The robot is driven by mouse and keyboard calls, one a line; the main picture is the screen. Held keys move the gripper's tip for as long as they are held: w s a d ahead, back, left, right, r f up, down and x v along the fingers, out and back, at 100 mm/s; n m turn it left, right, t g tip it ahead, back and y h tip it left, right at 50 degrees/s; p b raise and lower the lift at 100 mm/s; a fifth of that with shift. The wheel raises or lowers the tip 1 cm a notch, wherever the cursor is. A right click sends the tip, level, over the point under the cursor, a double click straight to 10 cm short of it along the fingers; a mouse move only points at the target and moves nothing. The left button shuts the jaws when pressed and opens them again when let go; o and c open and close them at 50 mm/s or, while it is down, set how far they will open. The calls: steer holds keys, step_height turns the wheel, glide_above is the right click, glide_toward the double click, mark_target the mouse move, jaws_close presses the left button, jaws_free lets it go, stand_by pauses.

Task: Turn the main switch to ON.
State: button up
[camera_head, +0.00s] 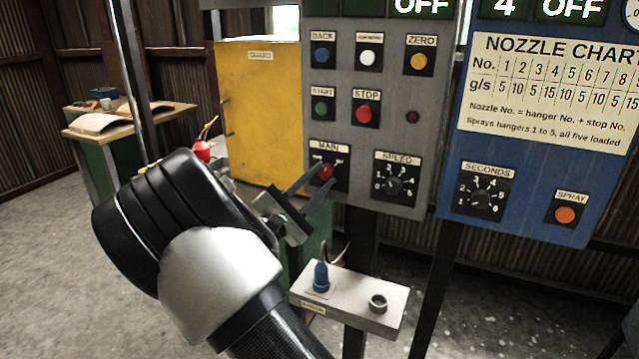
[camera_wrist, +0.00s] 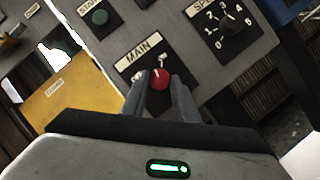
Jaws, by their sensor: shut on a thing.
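The main switch (camera_head: 325,171) is a red knob on a dark plate labelled MAIN, low on the left of the grey control panel (camera_head: 388,105). In the wrist view the red knob (camera_wrist: 159,80) sits between my two fingertips. My gripper (camera_head: 318,180) has its fingers at the sides of the knob and is shut on it; it also shows in the wrist view (camera_wrist: 160,88). The fingers cover part of the plate. The knob's exact pointing direction is hard to tell. A display at the top of the grey panel (camera_head: 421,6) reads OFF.
The speed dial (camera_head: 394,184) is right of the switch; the start button (camera_head: 321,108) and stop button (camera_head: 367,112) are above. A blue panel (camera_head: 545,150) stands at the right. A yellow cabinet (camera_head: 258,110) is at the left. A small shelf (camera_head: 345,305) juts out below.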

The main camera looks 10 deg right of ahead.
steer(key=m+g+b, duration=0.1)
steer(key=m+g, duration=0.1)
steer(key=m, duration=0.2)
steer(key=shift+w+a, duration=0.1)
steer(key=shift+a, duration=0.05)
steer(key=shift+r+m+g+b, duration=0.2)
steer(key=shift+m+g+b, duration=0.5)
steer(key=shift+m, duration=1.1)
steer(key=shift+a, duration=0.1)
steer(key=o, duration=1.1)
steer(key=shift+c, duration=0.2)
steer(key=p+v, duration=0.2)
steer(key=v, duration=1.5)
steer(key=shift+a+r, duration=0.15)
steer(key=shift+r, duration=0.1)
